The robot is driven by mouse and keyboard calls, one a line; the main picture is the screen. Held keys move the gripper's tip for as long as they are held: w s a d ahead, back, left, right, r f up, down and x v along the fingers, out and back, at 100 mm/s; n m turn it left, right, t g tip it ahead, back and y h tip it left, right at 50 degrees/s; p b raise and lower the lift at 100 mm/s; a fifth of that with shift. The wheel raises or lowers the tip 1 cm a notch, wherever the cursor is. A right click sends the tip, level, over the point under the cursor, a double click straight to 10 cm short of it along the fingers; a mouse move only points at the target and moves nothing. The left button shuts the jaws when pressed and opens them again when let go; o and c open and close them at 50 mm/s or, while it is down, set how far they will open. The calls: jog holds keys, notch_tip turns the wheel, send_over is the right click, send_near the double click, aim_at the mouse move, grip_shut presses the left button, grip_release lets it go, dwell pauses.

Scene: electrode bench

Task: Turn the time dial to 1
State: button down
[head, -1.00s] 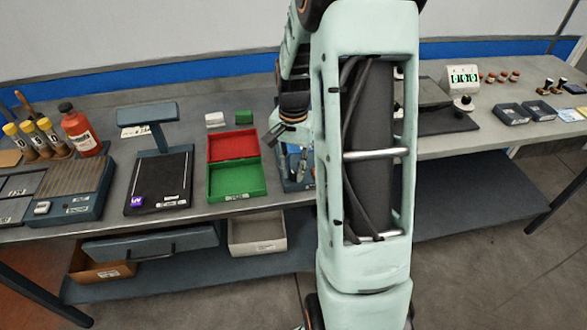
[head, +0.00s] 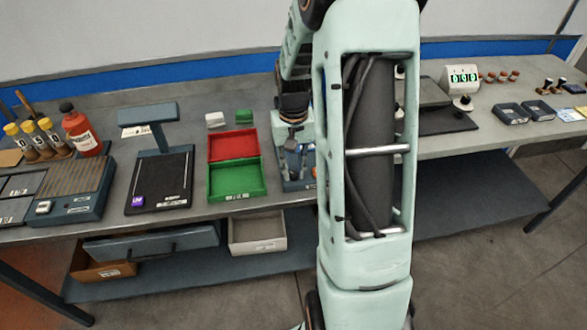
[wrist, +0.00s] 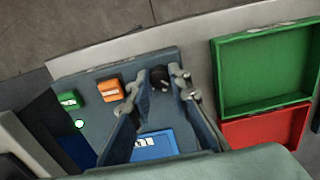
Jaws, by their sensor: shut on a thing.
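The time dial (wrist: 157,74) is a dark round knob on a blue-grey panel (wrist: 98,68), seen between my fingertips in the wrist view. Its pointer and scale marks cannot be read. My gripper (wrist: 160,84) is shut on the dial, one finger on each side. In the head view my gripper (head: 292,160) is over the panel, which is largely hidden behind my arm. The panel also bears a green button (wrist: 68,99), an orange button (wrist: 110,89), a lit green lamp (wrist: 79,124) and a blue labelled area (wrist: 154,146).
An open green box (head: 237,195) with a red lid (head: 232,145) stands close to the left of the panel. A black stand (head: 160,182) is farther left. Right of my arm are a counter (head: 462,78) reading 000 and dark trays (head: 511,114).

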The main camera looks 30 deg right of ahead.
aim_at(293, 173)
dwell(0.3)
jog(key=c, duration=1.8)
grip_release()
notch_tip(293, 173, up, 12)
